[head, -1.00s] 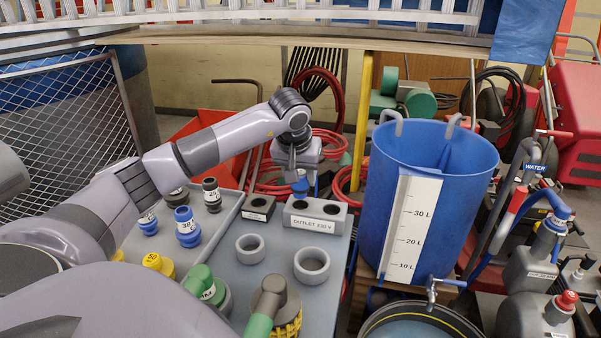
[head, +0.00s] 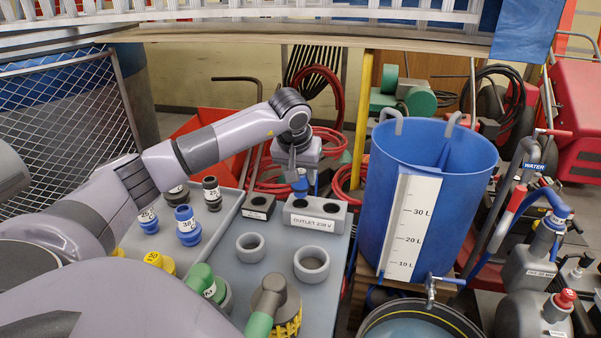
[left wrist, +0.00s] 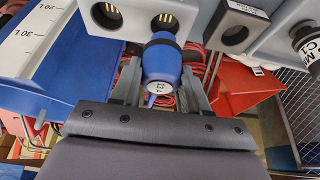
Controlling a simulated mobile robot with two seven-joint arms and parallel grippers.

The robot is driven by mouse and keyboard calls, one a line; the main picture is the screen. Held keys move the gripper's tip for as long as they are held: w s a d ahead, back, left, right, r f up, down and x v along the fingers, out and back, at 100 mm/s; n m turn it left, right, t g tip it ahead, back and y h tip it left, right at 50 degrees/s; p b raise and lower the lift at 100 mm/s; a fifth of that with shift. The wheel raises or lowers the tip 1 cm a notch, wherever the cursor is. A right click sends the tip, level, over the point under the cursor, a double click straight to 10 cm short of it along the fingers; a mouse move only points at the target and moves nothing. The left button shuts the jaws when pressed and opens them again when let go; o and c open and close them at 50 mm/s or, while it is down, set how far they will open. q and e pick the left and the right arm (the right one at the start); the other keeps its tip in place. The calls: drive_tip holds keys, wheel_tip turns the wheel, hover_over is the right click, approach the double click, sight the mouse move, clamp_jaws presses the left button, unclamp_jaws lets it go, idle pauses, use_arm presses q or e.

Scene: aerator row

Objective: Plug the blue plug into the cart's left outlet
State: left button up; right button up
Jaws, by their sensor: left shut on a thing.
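The grey outlet block (head: 317,221), labelled OUTLET 230 V, has two round sockets on top and stands at the far end of the cart. My left gripper (head: 297,172) points down over its left end and is shut on the blue plug (head: 301,187). In the left wrist view, the fingers (left wrist: 162,72) clasp the blue plug (left wrist: 163,62) from both sides. Its dark collar overlaps the lower edge of one socket (left wrist: 165,21), whose brass contacts still show. The other socket (left wrist: 106,14) is empty. Any gap between plug and socket is unclear. My right gripper is not in view.
A smaller dark outlet block (head: 257,206) stands left of the grey one. Grey rings (head: 311,265), blue plugs (head: 187,228), and yellow and green connectors share the cart (head: 285,240). A tall blue tank (head: 470,190) stands close on the right.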

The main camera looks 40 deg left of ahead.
sight(301, 189)
use_arm(q)
drive_tip(key=shift+f+b, duration=1.2)
drive_tip(key=shift+f, duration=1.05)
drive_tip(key=o, duration=1.2)
drive_tip(key=shift+c, duration=0.2)
drive_tip(key=v, duration=0.7)
drive_tip(key=shift+p, duration=0.35)
